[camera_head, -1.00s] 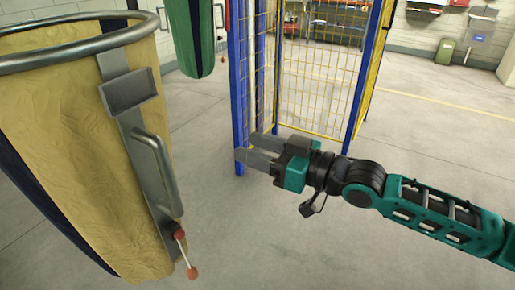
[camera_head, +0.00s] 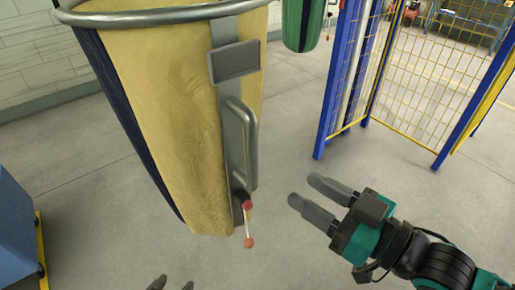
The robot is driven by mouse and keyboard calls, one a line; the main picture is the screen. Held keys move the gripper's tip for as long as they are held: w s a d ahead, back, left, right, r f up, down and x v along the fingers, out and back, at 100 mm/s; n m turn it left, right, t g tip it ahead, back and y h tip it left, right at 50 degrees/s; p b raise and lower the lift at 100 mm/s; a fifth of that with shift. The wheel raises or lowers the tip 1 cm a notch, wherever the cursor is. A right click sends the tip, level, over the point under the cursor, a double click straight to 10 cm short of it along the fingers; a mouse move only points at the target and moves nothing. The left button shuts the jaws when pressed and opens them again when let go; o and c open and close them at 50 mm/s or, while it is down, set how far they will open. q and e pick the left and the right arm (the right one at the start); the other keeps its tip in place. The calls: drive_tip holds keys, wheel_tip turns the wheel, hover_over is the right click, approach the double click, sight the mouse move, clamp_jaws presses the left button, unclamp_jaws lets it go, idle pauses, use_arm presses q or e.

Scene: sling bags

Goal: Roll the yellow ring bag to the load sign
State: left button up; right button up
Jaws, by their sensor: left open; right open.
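The yellow ring bag (camera_head: 165,120) hangs upright at left centre, with a grey metal ring (camera_head: 160,17) around its top and a dark blue stripe down its left side. A grey metal strip on its front carries a plate (camera_head: 234,62), a bar handle (camera_head: 243,145) and a red-tipped lever (camera_head: 248,225) low down. My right gripper (camera_head: 302,189) is open and empty, to the right of the bag and apart from it. Only the fingertips of my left gripper (camera_head: 172,284) show at the bottom edge, apart and below the bag. I see no load sign.
A blue and yellow mesh fence (camera_head: 430,90) stands at the right. A green bag (camera_head: 300,25) hangs behind, at the top. A blue cabinet-like object (camera_head: 12,230) is at the left edge. Grey floor (camera_head: 90,190) is clear between them.

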sight(257, 161)
drive_tip(key=x, duration=1.2)
drive_tip(key=shift+w+a+p, duration=0.2)
drive_tip(key=shift+a+p, duration=0.15)
drive_tip(key=shift+c, duration=0.3)
clamp_jaws()
